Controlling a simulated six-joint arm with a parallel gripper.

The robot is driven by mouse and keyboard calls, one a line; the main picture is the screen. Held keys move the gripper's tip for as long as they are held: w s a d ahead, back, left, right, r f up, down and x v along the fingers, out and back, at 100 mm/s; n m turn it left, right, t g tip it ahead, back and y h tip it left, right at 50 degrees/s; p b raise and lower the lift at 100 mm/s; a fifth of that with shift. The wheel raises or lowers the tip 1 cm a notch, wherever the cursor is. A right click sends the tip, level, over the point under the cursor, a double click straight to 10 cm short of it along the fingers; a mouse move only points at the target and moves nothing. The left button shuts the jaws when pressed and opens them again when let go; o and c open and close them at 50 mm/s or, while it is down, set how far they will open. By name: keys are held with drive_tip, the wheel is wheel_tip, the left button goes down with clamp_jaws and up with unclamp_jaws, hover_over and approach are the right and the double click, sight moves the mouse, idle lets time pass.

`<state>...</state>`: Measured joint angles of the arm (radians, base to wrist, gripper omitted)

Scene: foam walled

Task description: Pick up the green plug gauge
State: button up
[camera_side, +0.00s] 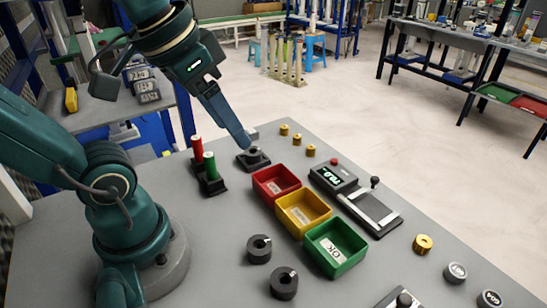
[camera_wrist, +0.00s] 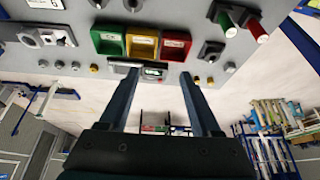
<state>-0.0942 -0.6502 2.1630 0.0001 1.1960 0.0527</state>
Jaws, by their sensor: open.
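The green plug gauge (camera_side: 210,165) stands upright in a black holder (camera_side: 214,187) on the left of the table, beside a red plug gauge (camera_side: 197,148). In the wrist view the green plug gauge (camera_wrist: 227,24) shows at the upper right, with the red one (camera_wrist: 256,29) to its right. My gripper (camera_side: 246,144) is to the right of the green gauge in the side view, apart from it. In the wrist view my gripper (camera_wrist: 160,74) has its two fingers wide apart with nothing between them. The lower part of the green gauge is hidden in the holder.
A black block with a ring (camera_side: 253,158) lies just below my fingertips. Red (camera_side: 272,193), yellow (camera_side: 304,222) and green (camera_side: 336,259) bins stand to the right. A digital gauge (camera_side: 334,177), brass pieces (camera_side: 284,130) and dark rings (camera_side: 259,248) are around them.

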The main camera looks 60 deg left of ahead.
drive_tip(key=w+a+n+g, duration=0.2)
drive_tip(key=a+g, duration=0.1)
drive_tip(key=a, duration=0.5)
drive_tip(key=n+g, duration=0.2)
approach(208, 154)
drive_tip(key=shift+m, duration=0.3)
wheel_tip(208, 154, down, 7)
drive_tip(key=shift+f, duration=3)
clamp_jaws()
